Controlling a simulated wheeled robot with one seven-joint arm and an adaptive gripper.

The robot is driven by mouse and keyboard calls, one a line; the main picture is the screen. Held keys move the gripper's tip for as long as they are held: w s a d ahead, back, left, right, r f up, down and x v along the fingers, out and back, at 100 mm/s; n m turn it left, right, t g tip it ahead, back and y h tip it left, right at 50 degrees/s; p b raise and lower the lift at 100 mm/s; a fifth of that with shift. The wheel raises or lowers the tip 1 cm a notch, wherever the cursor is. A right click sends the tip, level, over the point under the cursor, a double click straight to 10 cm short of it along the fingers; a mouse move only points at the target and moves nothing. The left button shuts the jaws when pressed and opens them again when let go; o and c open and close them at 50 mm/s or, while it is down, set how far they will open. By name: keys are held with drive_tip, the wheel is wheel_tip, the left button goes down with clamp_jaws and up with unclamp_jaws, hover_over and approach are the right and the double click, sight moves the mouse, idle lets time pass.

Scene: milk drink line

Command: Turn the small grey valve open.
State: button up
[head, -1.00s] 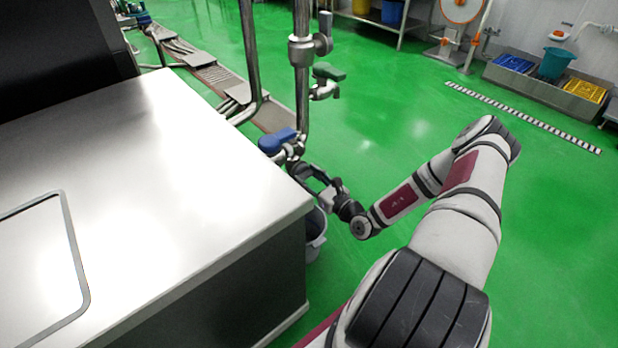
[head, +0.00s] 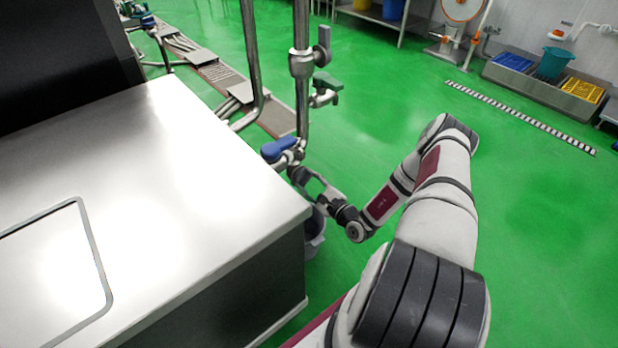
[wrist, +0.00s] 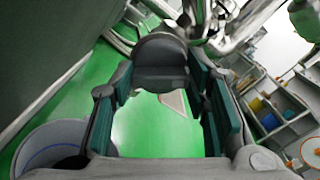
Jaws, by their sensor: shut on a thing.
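In the wrist view a rounded grey handle (wrist: 160,62), which appears to be the small grey valve's, sits between the green-padded fingers of my gripper (wrist: 163,82). My gripper is shut on it. In the head view my gripper (head: 302,180) is low on the upright steel pipe (head: 301,95), just below a blue valve handle (head: 281,148) and beside the steel cabinet's corner. The fingers largely hide the grey handle there, so its angle is hard to tell.
A steel cabinet (head: 150,200) fills the left. A grey bucket (wrist: 55,145) stands below my gripper. Green floor is open to the right.

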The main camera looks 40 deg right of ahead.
drive_tip(key=n+p, duration=0.3)
drive_tip(key=n, duration=0.2)
drive_tip(key=shift+a+n, duration=0.1)
drive_tip(key=shift+n, duration=0.2)
drive_tip(key=n+p, duration=0.2)
drive_tip(key=n, duration=0.2)
drive_tip(key=shift+f+n, duration=0.15)
drive_tip(key=shift+n, duration=0.15)
drive_tip(key=o, duration=1.1)
drive_tip(key=shift+o, duration=0.2)
drive_tip(key=s, duration=1.2)
drive_tip(key=shift+d, duration=0.2)
drive_tip(key=shift+w, duration=0.1)
